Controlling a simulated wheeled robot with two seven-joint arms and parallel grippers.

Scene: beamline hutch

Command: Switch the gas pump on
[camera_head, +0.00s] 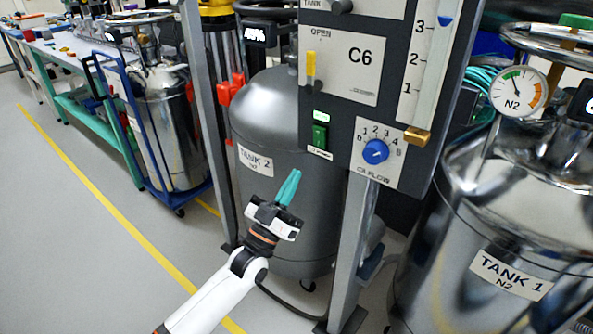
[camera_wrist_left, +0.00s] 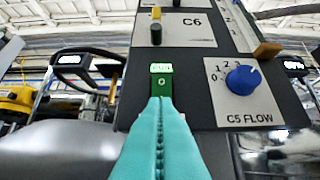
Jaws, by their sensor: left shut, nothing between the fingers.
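The green rocker switch (camera_head: 319,136) is on the dark panel below the C6 plate, left of the blue flow knob. A small lit green label is above it. In the left wrist view the switch (camera_wrist_left: 162,84) shows an "O" mark, and its lower part is hidden behind my fingers. My left gripper (camera_head: 293,174) has teal fingers, shut with nothing between them. It points up towards the panel, below and left of the switch in the head view. In the left wrist view the fingertips (camera_wrist_left: 160,100) overlap the switch; I cannot tell whether they touch it.
The blue C5 flow knob (camera_head: 375,151) sits right of the switch. A yellow-handled valve (camera_head: 311,68) is above it. Grey Tank 2 (camera_head: 262,190) stands behind the panel's post; shiny Tank 1 (camera_head: 510,230) stands at the right.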

